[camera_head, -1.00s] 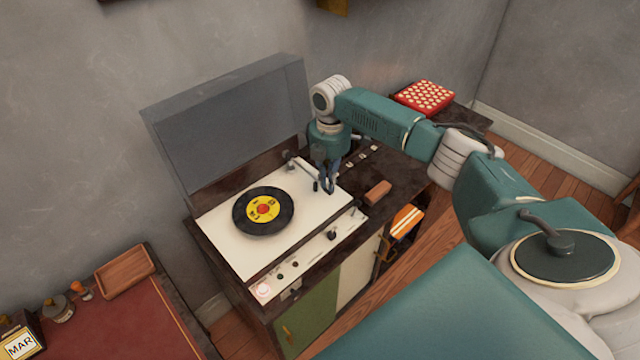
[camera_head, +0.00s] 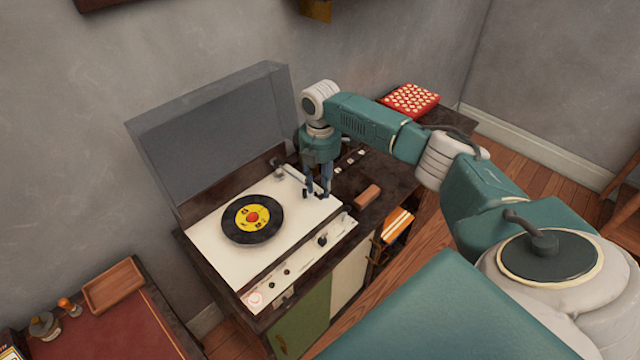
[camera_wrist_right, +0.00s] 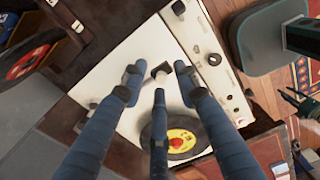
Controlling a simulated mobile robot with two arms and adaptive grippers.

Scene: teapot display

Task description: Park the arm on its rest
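The record player (camera_head: 215,255) has a cream deck and a black record (camera_head: 252,219) with a yellow label. Its thin pale tonearm (camera_head: 293,173) runs from the back of the deck toward my right gripper, to the right of the record. My right gripper (camera_head: 317,193) points down over the deck's right part, its blue fingers spread. The right wrist view shows the open fingers (camera_wrist_right: 160,78) around a small dark-and-pale piece; I cannot tell whether they touch it. The record (camera_wrist_right: 182,138) shows partly behind the fingers. The tonearm's rest is not clearly visible.
The grey lid (camera_head: 215,125) stands open behind the deck. A wooden block (camera_head: 368,196) lies right of the player on the dark cabinet. A red dotted box (camera_head: 411,99) is at the cabinet's far end. A red-topped desk (camera_head: 125,325) with a wooden tray (camera_head: 113,284) is at lower left.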

